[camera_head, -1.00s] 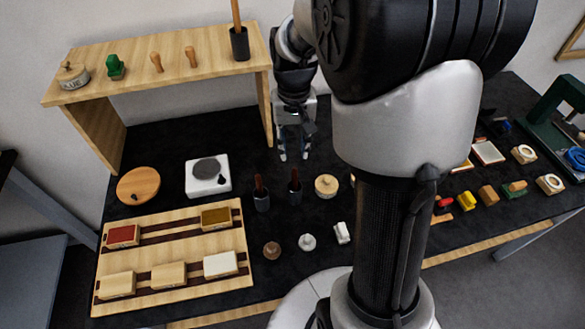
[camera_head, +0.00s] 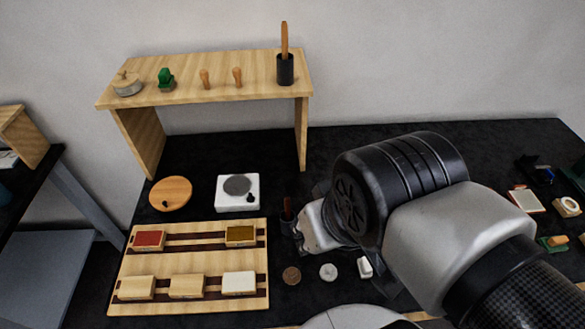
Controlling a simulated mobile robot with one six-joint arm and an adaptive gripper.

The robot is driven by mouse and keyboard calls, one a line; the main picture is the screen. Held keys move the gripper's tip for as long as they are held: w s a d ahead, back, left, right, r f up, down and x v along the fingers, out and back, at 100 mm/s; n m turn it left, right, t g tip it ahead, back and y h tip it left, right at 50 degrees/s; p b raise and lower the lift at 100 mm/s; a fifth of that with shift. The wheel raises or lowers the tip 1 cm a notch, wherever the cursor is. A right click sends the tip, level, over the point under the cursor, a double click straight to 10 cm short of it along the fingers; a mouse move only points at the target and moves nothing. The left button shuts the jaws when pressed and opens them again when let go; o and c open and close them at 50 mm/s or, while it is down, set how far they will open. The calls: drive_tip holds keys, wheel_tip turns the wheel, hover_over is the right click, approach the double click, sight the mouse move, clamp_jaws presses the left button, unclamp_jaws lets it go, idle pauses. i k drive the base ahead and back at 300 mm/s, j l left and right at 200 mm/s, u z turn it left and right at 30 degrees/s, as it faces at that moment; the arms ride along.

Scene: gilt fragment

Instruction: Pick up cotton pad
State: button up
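No thing is plainly recognisable as the cotton pad. Small pale pieces on the black table in front of my arm are a round whitish piece (camera_head: 328,272) and a white block (camera_head: 365,267). A brown round piece (camera_head: 291,275) lies left of them. A white-topped block (camera_head: 239,282) sits at the front right of the wooden tray (camera_head: 208,265). My arm's wrist hangs just behind the small pieces.
A wooden shelf (camera_head: 200,92) with stamps and a black cup (camera_head: 285,69) stands at the back left. A white device (camera_head: 238,193) and a wooden disc (camera_head: 171,193) lie in front. My arm covers the table's middle. More small tools stand at the far right.

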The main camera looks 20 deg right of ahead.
sight(291, 276)
drive_tip(key=k+j, duration=0.1)
drive_tip(key=k, duration=0.15)
drive_tip(key=z, duration=1.35)
drive_tip(key=k+j+u, duration=0.1)
drive_tip(key=u, duration=0.3)
drive_tip(key=j+u, duration=0.4)
drive_tip(key=z, duration=0.5)
